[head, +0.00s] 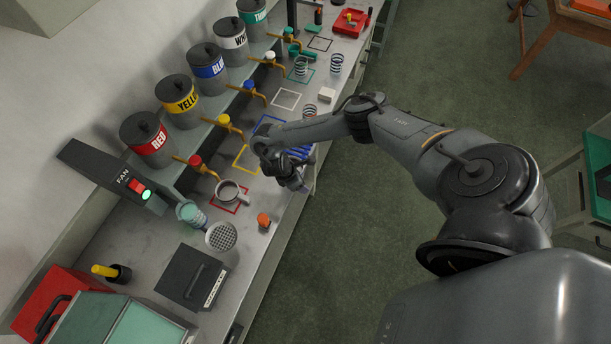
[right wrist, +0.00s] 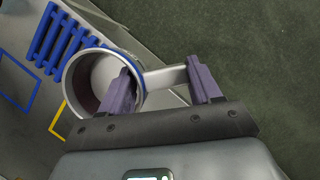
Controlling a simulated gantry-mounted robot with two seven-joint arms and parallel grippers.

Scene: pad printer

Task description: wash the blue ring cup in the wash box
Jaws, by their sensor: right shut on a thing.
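The blue ring cup (right wrist: 88,82) shows in the right wrist view as a pale, round cup with a blue rim and a side handle (right wrist: 165,78). My right gripper (right wrist: 163,88) is shut on it, with one purple finger at the cup's wall and the other at the handle's outer end. The cup looks empty. In the head view my right gripper (head: 294,183) is over the bench's front edge, and I cannot make out the cup there. I cannot tell for sure which container is the wash box; a dark handled box (head: 192,277) has an unreadable label. My left gripper is out of view.
A blue slatted rack (right wrist: 60,42) lies beside the cup. Another cup (head: 229,192) stands at the red square. Labelled paint pots with taps line the wall side.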

